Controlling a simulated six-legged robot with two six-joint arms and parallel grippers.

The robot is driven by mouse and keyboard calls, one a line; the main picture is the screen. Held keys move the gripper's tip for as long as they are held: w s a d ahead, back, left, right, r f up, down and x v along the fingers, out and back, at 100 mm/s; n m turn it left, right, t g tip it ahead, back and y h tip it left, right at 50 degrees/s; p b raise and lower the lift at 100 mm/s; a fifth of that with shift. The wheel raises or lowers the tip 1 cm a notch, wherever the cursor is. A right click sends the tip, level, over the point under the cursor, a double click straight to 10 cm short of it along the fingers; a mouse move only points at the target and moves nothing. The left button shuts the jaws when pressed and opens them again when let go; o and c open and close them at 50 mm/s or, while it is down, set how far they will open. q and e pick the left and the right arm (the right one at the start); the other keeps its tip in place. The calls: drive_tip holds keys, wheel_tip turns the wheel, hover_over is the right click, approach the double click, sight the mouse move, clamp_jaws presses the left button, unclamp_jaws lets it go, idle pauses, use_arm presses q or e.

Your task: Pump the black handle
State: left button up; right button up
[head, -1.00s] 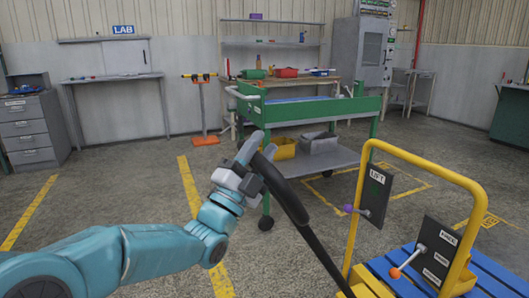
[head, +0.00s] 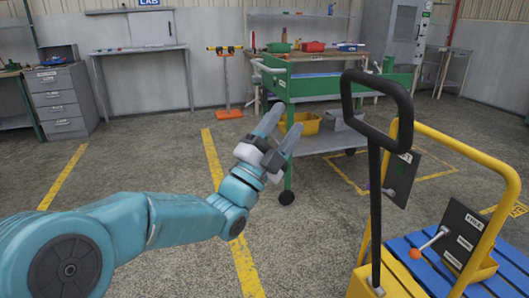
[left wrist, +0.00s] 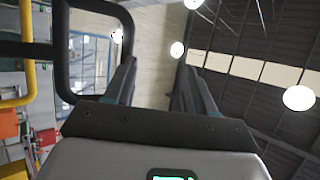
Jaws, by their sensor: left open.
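The black handle (head: 375,190) is a long shaft with a looped grip on top. It stands nearly upright at the right in the head view, in front of a yellow rail on a blue and yellow cart. My left gripper (head: 283,127) is open and empty, to the left of the handle and apart from it. In the left wrist view, the handle's loop (left wrist: 62,60) shows at the left, beside my gripper's left finger, and nothing is between the fingers (left wrist: 157,68). My right gripper is not in view.
A yellow rail (head: 455,165) and two dark panels with levers, one orange-tipped (head: 415,254), stand right of the handle. A green cart (head: 335,88) with a yellow bin (head: 302,122) is behind the gripper. Floor at the left is open.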

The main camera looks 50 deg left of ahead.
use_arm(q)
drive_tip(key=b+v, duration=0.3)
drive_tip(key=v, duration=1.2)
drive_tip(key=shift+s+h, duration=0.1)
drive_tip(key=shift+h, duration=0.2)
